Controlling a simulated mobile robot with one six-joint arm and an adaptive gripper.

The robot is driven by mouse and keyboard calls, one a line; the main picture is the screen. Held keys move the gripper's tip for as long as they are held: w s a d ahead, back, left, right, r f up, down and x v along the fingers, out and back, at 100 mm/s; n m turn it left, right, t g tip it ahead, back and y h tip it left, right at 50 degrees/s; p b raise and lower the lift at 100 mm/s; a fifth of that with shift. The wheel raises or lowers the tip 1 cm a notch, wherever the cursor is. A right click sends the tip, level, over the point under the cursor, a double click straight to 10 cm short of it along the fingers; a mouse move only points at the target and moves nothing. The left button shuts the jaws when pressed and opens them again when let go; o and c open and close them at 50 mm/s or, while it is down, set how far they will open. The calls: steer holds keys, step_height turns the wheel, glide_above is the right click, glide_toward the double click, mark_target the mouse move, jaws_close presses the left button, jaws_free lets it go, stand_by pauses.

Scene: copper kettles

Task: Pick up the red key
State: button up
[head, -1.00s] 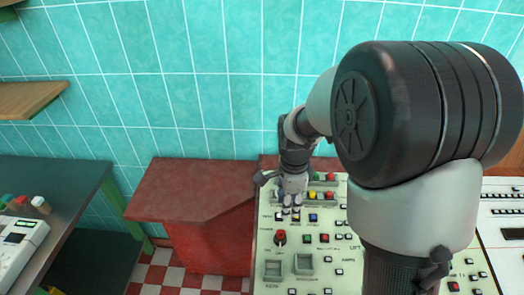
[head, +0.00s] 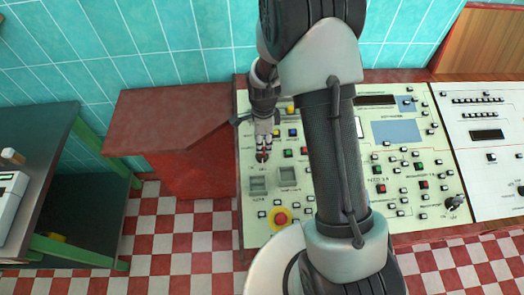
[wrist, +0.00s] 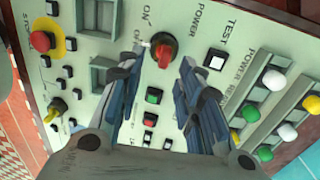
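The red key (wrist: 163,50) is a red knob-like piece on a dark base, set upright in the pale control panel (wrist: 125,125) beside the "ON" and "POWER" lettering. My gripper (wrist: 163,62) is open in the wrist view, with one finger on each side of the key's line and the key showing in the gap near the fingertips. I cannot tell whether either finger touches it. In the head view my gripper (head: 262,152) is over the panel's left part, and the red key (head: 262,158) shows small at its tips, partly hidden.
A red emergency button (head: 281,219) on a yellow plate sits at the panel's front; it also shows in the wrist view (wrist: 42,41). Square frames (head: 288,176), small buttons and coloured caps (wrist: 273,81) surround the key. A red counter (head: 170,130) stands to the left.

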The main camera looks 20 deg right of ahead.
steer(key=f, duration=0.3)
steer(key=f+b, duration=0.1)
steer(key=f, duration=0.1)
steer(key=shift+w+a+f, duration=0.1)
steer(key=shift+w+f, duration=0.05)
steer(key=shift+w, duration=0.15)
steer(key=shift+c, duration=0.5)
jaws_close()
